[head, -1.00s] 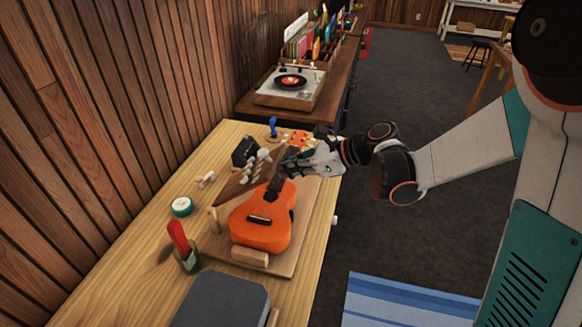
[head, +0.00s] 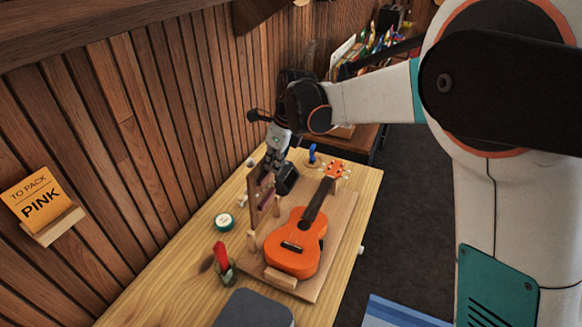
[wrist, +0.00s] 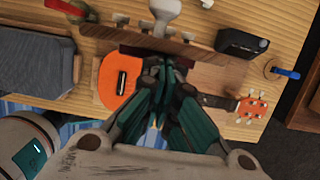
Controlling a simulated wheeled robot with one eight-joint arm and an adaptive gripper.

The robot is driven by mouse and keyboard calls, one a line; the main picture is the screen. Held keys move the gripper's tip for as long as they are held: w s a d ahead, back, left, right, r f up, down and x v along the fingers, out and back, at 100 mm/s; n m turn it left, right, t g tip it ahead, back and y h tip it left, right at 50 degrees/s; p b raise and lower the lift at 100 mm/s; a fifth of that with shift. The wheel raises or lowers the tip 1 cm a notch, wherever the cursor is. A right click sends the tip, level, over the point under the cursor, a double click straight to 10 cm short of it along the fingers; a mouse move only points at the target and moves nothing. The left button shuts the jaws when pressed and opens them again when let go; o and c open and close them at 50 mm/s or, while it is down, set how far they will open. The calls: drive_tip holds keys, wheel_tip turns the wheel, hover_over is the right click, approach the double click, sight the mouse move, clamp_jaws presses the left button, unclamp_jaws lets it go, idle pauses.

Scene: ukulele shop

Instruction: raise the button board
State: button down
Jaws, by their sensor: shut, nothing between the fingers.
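The button board (head: 256,190) is a brown wooden panel along the left side of the orange ukulele (head: 290,262). It stands roughly upright, with white knobs on its wall side. In the wrist view the board (wrist: 190,48) shows nearly edge-on, with a pale knob beyond it and a dark red strip on its near face. My gripper (head: 275,170) points down at the board's ukulele side; it is shut and empty. In the wrist view its teal fingers (wrist: 160,68) end close to the board; I cannot tell whether they touch it. The ukulele lies face up on a wooden base.
A black box (head: 287,180) stands near my gripper, and a blue stand (head: 312,154) is farther back. A grey case (head: 255,308) is in front.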

sight(262, 159)
drive_tip(key=shift+w+a+r, duration=0.1)
drive_tip(key=shift+w+a, duration=0.15)
drive_tip(key=shift+a, duration=0.4)
drive_tip(key=shift+w+a, duration=0.2)
drive_tip(key=shift+a, duration=0.45)
drive_tip(key=shift+w+a+r, duration=0.1)
drive_tip(key=shift+w+a, duration=0.15)
drive_tip(key=shift+a, duration=0.4)
drive_tip(key=shift+d, duration=0.1)
